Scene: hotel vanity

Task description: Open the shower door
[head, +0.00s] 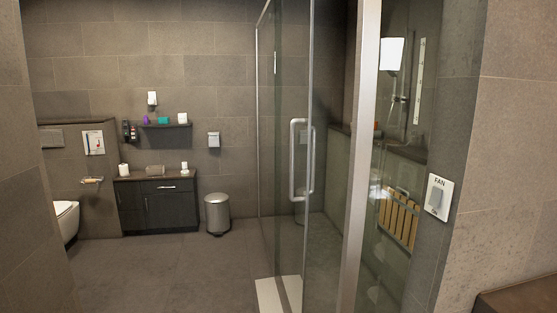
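The shower door (322,225) is a clear glass panel right of the middle of the head view. A long vertical metal handle (293,160) is on the glass, with a matching bar on the other side. To its right stands a wide metal post (361,160), with more shower glass beyond it. The door's edge looks apart from this post, but I cannot tell for sure whether it is ajar. Neither of my grippers shows in this view, and nothing touches the handle.
The tiled floor (175,265) on the left is clear. A metal bin (217,214), a dark cabinet (158,205) and a toilet (66,220) stand along the back and left. A tiled wall with a fan switch (438,196) is at right.

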